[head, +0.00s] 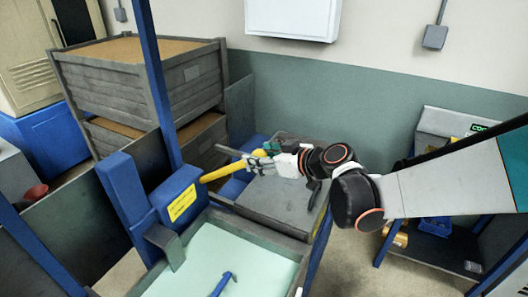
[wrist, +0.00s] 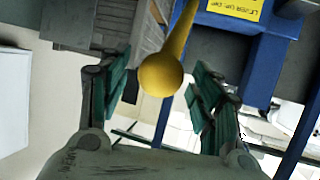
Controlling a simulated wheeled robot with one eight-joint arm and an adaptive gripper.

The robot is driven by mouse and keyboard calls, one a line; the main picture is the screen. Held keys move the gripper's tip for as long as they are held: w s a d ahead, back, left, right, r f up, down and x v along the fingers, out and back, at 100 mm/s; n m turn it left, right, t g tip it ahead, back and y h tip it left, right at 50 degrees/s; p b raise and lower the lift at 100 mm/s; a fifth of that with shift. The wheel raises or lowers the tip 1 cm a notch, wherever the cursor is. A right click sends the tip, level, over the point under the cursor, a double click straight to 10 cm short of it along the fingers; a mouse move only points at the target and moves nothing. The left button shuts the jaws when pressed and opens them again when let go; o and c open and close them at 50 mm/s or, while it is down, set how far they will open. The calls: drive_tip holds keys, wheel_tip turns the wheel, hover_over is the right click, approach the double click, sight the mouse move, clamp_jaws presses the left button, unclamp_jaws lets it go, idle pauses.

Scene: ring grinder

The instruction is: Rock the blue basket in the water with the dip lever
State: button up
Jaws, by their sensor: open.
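The yellow dip lever (head: 232,167) sticks out from a blue housing (head: 176,194) with a yellow label, beside the tank. Its round knob (wrist: 160,74) shows in the wrist view between my finger pads. My gripper (head: 258,162) is open around the knob end, with a finger on either side and gaps visible between the pads and the knob. The tank (head: 290,243) holds pale green water (head: 245,262). A blue hooked piece (head: 222,283), perhaps part of the basket, shows in the water at the bottom edge; the rest of the basket is out of view.
A grey-topped bench (head: 283,205) lies under my gripper, behind the tank. Stacked grey crates (head: 150,85) stand at the back left. A blue post (head: 158,80) rises beside the housing. A shelf unit (head: 440,225) stands at the right, with open floor before it.

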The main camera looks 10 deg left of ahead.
drive_tip(key=shift+w+a+f, duration=0.25)
drive_tip(key=shift+w+a, duration=0.1)
drive_tip(key=shift+a, duration=0.1)
clamp_jaws()
drive_tip(key=s+d+f+b, duration=0.2)
drive_tip(key=d+f+b, duration=0.3)
drive_tip(key=f+b, duration=0.3)
wheel_tip(320, 180, down, 3)
drive_tip(key=shift+r, duration=0.2)
drive_tip(key=shift+w+d, duration=0.1)
unclamp_jaws()
drive_tip(key=shift+r, duration=0.1)
